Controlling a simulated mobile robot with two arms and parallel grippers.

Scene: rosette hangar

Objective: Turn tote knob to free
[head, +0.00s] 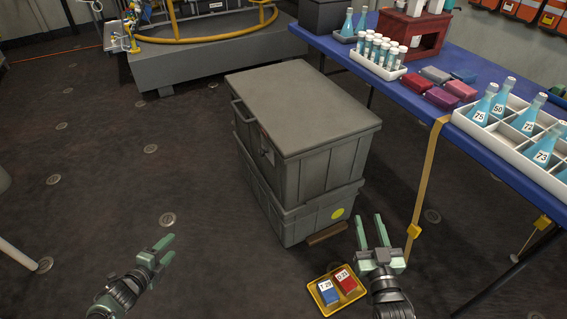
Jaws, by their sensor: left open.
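Two grey totes are stacked on the floor in the middle of the head view. The upper tote (310,112) has a closed lid, and the lower tote (312,218) has a yellow round sticker. A small reddish and light fitting (266,148) is on the upper tote's left-facing side. It is too small to tell whether it is the knob or how it is turned. My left gripper (171,247) is open and empty, low to the left of the totes, well apart from them. My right gripper (371,220) has its fingers apart, right of the lower tote, with nothing seen between them.
A yellow tray (323,308) with a blue and a red box lies on the floor beside my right gripper. A blue table (395,98) with flasks and vials stands right, a tan strap (428,175) hanging from it. A grey platform (215,62) is behind.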

